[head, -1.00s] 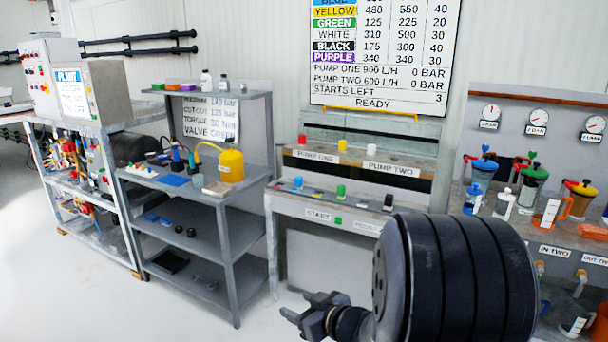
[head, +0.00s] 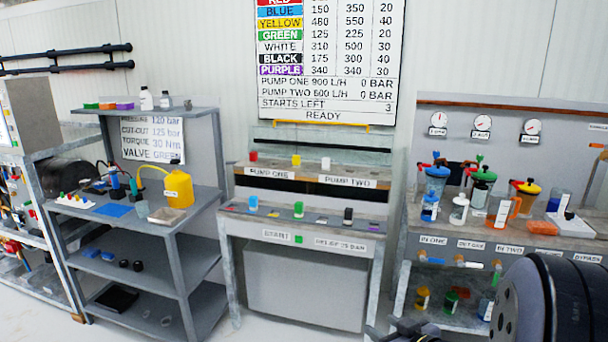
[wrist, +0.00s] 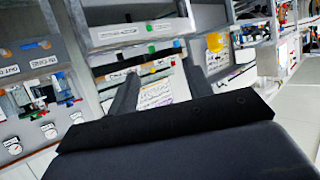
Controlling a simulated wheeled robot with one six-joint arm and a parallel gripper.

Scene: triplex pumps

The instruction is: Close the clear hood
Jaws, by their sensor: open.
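The clear hood (head: 318,143) is a faint see-through panel at the back of the pump bench, below the wall board. It looks raised, with a yellow bar (head: 320,124) along its top edge. Below it are the labels PUMP ONE and PUMP TWO and a front ledge (head: 300,214) with coloured pieces. My gripper (wrist: 158,72) shows in the wrist view with its two grey fingers apart and nothing between them. In the head view it is at the bottom edge, partly cut off, low in front of the bench and well away from the hood.
A grey shelf unit (head: 140,228) with a yellow canister (head: 178,188) stands left of the bench. A bench with coloured jugs (head: 437,180) and gauges stands at the right. My dark arm covers the lower right. A little floor shows at the lower left.

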